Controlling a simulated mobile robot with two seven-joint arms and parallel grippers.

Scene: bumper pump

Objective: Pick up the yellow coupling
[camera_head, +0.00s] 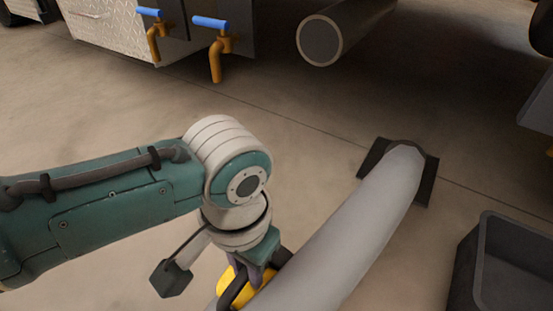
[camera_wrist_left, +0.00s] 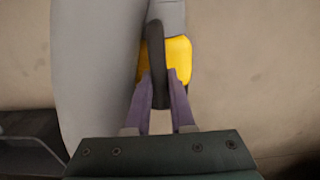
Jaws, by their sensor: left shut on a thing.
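The yellow coupling (camera_head: 233,287) lies at the bottom of the head view, beside the near part of a thick grey hose or pipe. In the left wrist view the yellow coupling (camera_wrist_left: 178,60) has a dark band or handle (camera_wrist_left: 156,62) across its middle. My left gripper (camera_head: 250,272) reaches down onto it. In the left wrist view the purple fingers of my left gripper (camera_wrist_left: 160,82) are closed on the dark band, one on each side. The coupling's lower part is hidden by the fingers. My right gripper is not in view.
The thick grey pipe (camera_head: 360,235) runs from the bottom centre up to a dark plate (camera_head: 427,187). A dark grey bin (camera_head: 480,265) stands at the right. Two orange taps with blue handles (camera_head: 213,50) and an open pipe end (camera_head: 330,40) are at the back. Floor between is clear.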

